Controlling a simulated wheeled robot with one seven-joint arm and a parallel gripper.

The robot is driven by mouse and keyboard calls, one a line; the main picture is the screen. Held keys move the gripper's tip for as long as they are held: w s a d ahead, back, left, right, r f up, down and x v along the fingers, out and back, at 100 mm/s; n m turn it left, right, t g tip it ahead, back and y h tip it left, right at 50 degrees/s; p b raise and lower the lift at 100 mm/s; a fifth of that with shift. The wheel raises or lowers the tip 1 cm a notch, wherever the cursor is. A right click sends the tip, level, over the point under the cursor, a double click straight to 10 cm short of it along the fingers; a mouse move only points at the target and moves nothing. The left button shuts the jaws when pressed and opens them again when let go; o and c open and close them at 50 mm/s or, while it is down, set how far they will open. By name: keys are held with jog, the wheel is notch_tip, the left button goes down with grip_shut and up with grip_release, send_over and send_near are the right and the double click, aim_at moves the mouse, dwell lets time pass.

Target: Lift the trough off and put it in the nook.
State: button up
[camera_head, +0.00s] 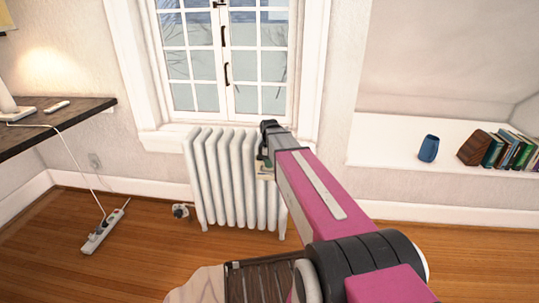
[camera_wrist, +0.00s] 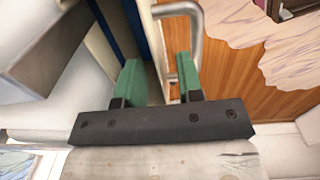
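My gripper (camera_wrist: 157,75) has two green fingers, spread with a clear gap between them. A bent grey metal rod (camera_wrist: 182,9) passes in and beyond this gap; I cannot tell whether it touches a finger. Blue and beige strips show beside it, and I cannot tell whether they belong to the trough. In the head view my gripper (camera_head: 265,160) is at the upper right of the white radiator (camera_head: 215,180), with a small beige piece at its tip. The trough is not clearly visible there. The nook (camera_head: 395,145) is the white recess at right.
A blue cup (camera_head: 429,148) and several books (camera_head: 510,150) stand in the nook; its left part is bare. A dark slatted piece (camera_head: 262,280) stands on the floor before me. A power strip (camera_head: 103,231) lies left, below a dark desk (camera_head: 60,117).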

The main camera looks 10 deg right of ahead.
jog(key=shift+f, duration=1.4)
grip_shut()
jog(key=shift+r, duration=0.15)
jog(key=shift+r, duration=2.6)
